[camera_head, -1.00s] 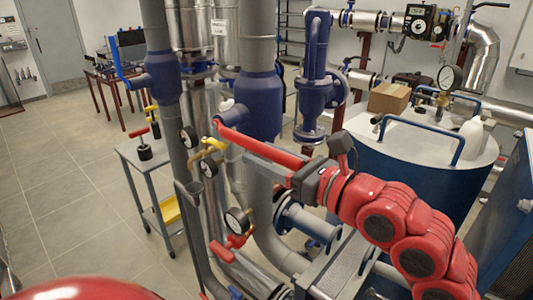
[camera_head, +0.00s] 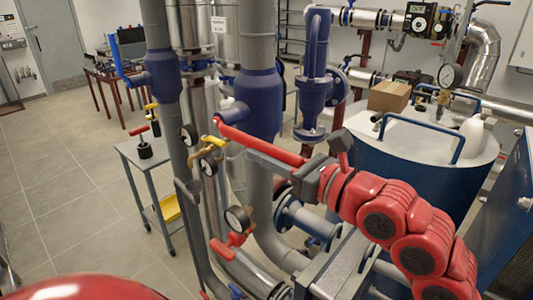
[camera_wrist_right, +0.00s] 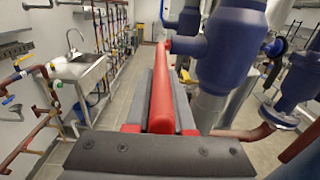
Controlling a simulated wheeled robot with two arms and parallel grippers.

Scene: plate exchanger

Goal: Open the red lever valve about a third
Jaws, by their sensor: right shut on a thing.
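The red lever (camera_head: 257,142) is a long bar that runs from the blue valve body (camera_head: 257,103) on a grey vertical pipe toward my right arm. My right gripper (camera_head: 275,160) is shut on the outer part of this lever, with its grey fingers along the bar. In the right wrist view the red lever (camera_wrist_right: 162,85) runs between the two grey fingers of the gripper (camera_wrist_right: 161,100) toward its red hub beside the blue body (camera_wrist_right: 228,48). Part of the lever is hidden by the fingers. My left gripper is not in view.
Pressure gauges (camera_head: 238,219) and a smaller red handle (camera_head: 221,248) are close below the lever. A blue tank (camera_head: 422,172) with a white top stands to the right. A grey cart (camera_head: 126,149) stands to the left, with open floor beyond it.

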